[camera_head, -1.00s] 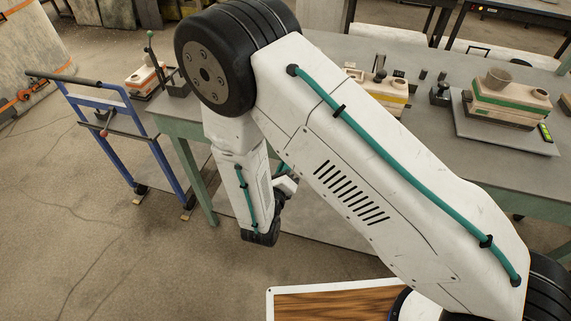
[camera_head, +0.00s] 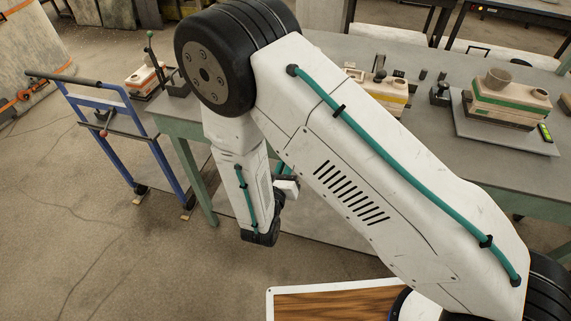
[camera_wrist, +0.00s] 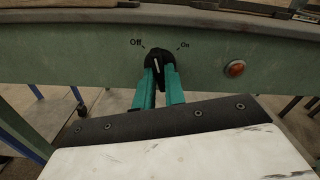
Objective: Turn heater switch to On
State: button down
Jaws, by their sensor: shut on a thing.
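The heater switch (camera_wrist: 159,58) is a black knob with a white pointer line on the green front panel (camera_wrist: 90,61), seen in the wrist view. "Off" is printed at its upper left and "On" at its upper right. The white line stands nearly upright, leaning slightly left toward "Off". My gripper (camera_wrist: 163,75) has its two teal fingers closed on the lower sides of the knob. In the head view my arm hides the switch and most of my gripper.
An orange indicator (camera_wrist: 235,68) sits on the panel to the right of the switch. In the head view the grey worktable (camera_head: 430,150) carries several devices, including a green-and-cream unit (camera_head: 507,99). A blue cart (camera_head: 115,130) stands at left, with open floor in front.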

jog(key=m, duration=1.2)
dwell(0.5)
jog(key=c, duration=1.5)
grip_release()
jog(key=shift+o, duration=0.2)
jog(key=v, duration=0.8)
